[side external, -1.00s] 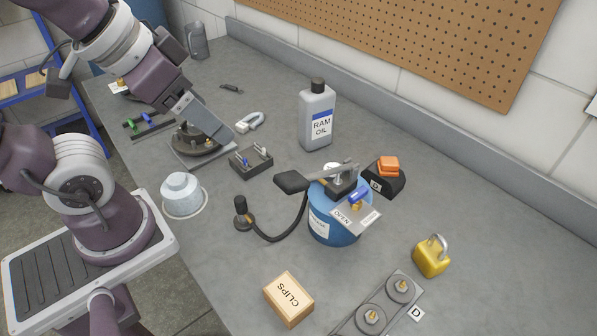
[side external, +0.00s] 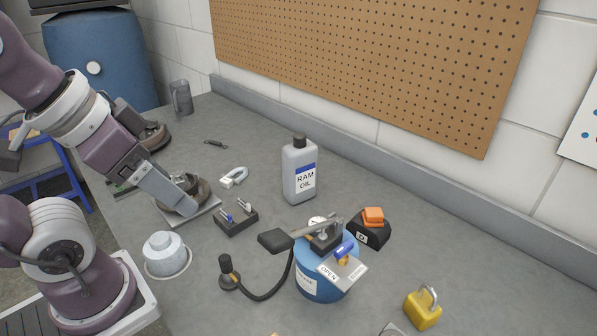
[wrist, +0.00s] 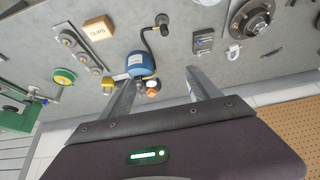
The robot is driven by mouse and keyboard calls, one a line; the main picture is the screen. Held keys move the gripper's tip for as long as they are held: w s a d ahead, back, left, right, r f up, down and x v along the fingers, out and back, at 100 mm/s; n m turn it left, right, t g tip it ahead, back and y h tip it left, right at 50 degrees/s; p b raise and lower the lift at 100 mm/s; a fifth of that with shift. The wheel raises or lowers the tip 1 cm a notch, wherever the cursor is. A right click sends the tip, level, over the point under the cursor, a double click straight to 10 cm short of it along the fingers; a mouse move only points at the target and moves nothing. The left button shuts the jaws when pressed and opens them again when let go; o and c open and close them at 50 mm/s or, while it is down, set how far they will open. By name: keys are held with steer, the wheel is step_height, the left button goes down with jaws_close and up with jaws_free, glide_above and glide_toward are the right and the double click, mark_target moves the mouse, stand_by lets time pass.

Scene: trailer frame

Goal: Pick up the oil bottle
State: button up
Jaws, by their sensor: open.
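The oil bottle (side external: 299,172) is a grey bottle with a dark cap and a white and blue label reading RAM OIL. It stands upright on the workbench (side external: 225,270), near the wall. My gripper (side external: 186,207) is to the left of the bottle in the side view, apart from it, and appears in front of the round hub on a plate. In the wrist view my gripper (wrist: 160,76) shows two spread fingers with nothing between them held. I cannot make out the bottle in the wrist view.
A blue pump canister (side external: 318,284) with a lever and hose stands in front of the bottle. A pegboard (side external: 370,60) covers the wall behind.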

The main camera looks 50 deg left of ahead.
steer(key=shift+o, duration=0.3)
steer(key=m+t, duration=0.2)
steer(key=t, duration=0.3)
glide_above(285, 156)
steer(key=s, duration=0.2)
step_height(285, 156, down, 11)
steer(key=shift+r, duration=0.1)
steer(key=f, duration=0.1)
steer(key=w+f+t+h, duration=0.1)
steer(key=f, duration=0.1)
steer(key=w+f+t+h, duration=0.1)
steer(key=f, duration=0.1)
steer(key=shift+a+f, duration=0.1)
steer(key=shift+f, duration=0.1)
steer(key=shift+f+t+h, duration=0.2)
steer(key=shift+t+h, duration=0.1)
steer(key=x, duration=0.3)
steer(key=r+x, duration=0.1)
steer(key=x, duration=0.3)
steer(key=shift+w+r, duration=0.1)
steer(key=shift+w, duration=0.15)
jaws_close()
steer(key=shift+r, duration=0.15)
